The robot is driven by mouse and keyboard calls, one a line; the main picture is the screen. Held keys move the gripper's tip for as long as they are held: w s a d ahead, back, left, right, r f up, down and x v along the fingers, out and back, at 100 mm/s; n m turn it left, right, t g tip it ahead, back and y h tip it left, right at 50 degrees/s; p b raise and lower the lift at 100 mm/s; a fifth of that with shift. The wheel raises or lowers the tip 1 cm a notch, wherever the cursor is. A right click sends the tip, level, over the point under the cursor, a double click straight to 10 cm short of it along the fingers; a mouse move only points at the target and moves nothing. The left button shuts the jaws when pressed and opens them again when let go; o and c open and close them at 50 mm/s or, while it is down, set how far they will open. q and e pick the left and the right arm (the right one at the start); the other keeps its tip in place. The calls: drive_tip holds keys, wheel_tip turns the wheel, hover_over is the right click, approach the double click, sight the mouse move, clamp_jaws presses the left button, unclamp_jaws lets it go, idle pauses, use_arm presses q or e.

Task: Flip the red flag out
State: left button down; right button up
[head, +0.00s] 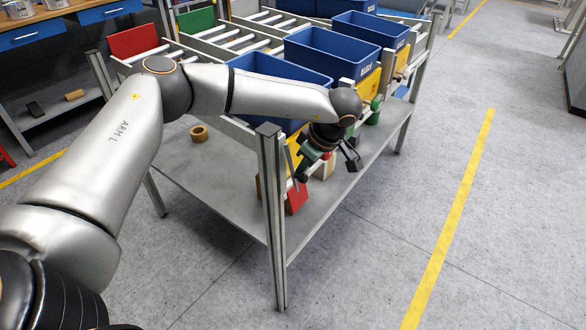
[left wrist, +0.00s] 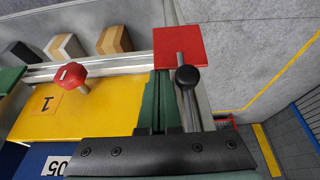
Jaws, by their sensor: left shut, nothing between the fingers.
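The red flag (head: 296,199) is a small square plate beside the rack's near corner post, below the blue bins in the head view. In the left wrist view the red flag (left wrist: 190,50) is at the top centre, with a thin grey rod and a black ball knob (left wrist: 188,77) in front of it. My left gripper (head: 304,168) is just above the flag, pointing down. In the left wrist view its green fingers (left wrist: 158,95) are shut and empty, close beside the knob. I cannot tell whether they touch it. My right gripper is out of view.
A yellow panel (left wrist: 95,105) marked 1 carries a red knob (left wrist: 72,76) beside my fingers. The rack's corner post (head: 272,220) stands close to my left arm. A tape roll (head: 199,133) lies on the lower shelf. The floor at the right is free.

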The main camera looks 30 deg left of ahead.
use_arm(q)
drive_tip(key=shift+d+r+h, duration=0.2)
drive_tip(key=shift+d+h, duration=0.05)
drive_tip(key=shift+h, duration=0.05)
drive_tip(key=shift+d+h+p, duration=0.15)
drive_tip(key=shift+h+p, duration=0.15)
drive_tip(key=shift+p, duration=0.15)
drive_tip(key=d+r+g+h+b, duration=0.1)
drive_tip(key=d+r+h, duration=0.4)
drive_tip(key=h, duration=0.9)
drive_tip(key=shift+s+d+r+b, duration=0.15)
drive_tip(key=shift+d+r+b, duration=0.2)
drive_tip(key=shift+r, duration=1.25)
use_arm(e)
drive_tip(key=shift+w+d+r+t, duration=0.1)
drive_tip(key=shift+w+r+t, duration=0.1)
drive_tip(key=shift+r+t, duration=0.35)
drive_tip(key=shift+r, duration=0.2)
